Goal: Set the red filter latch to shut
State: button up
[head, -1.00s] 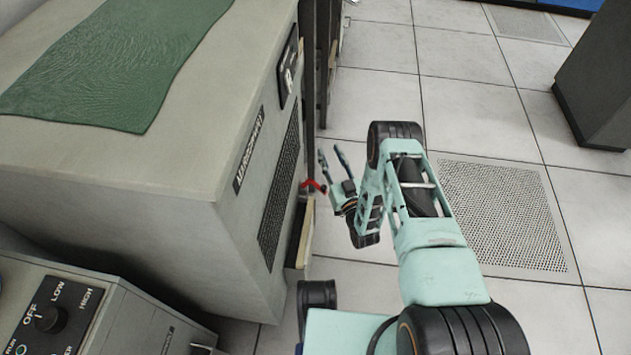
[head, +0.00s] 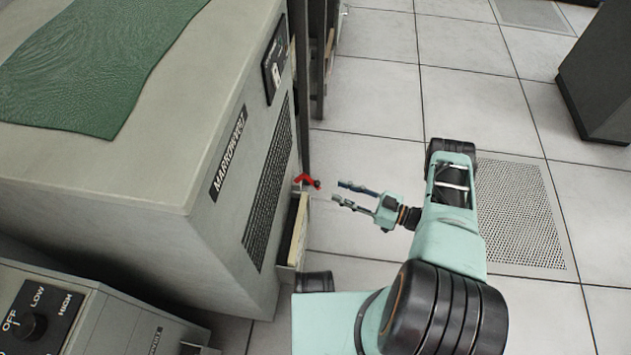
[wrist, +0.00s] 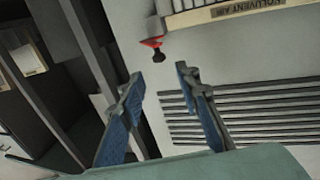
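The red filter latch (head: 305,180) juts from the cabinet's right-hand face, with a dark knob at its end. In the wrist view the red latch (wrist: 151,42) is ahead, with its black knob (wrist: 158,56) hanging below it, beyond the gap between the fingers. My gripper (head: 341,192) is open and empty, to the right of the latch and apart from it. Its two blue-padded fingers (wrist: 156,83) are spread in the wrist view. I cannot tell the latch's setting.
The latch is on a beige cabinet (head: 170,165) with a green cloth (head: 100,75) on top. A cream-edged tray (head: 297,232) is just below the latch. A dark post (head: 303,90) stands behind it. A control box (head: 110,320) is front left. Open floor (head: 375,155) lies right.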

aim_at(317, 182)
jog(key=b+x, duration=0.1)
jog(key=x, duration=0.8)
jog(key=shift+w, duration=0.1)
jog(key=shift+c, duration=0.4)
grip_shut()
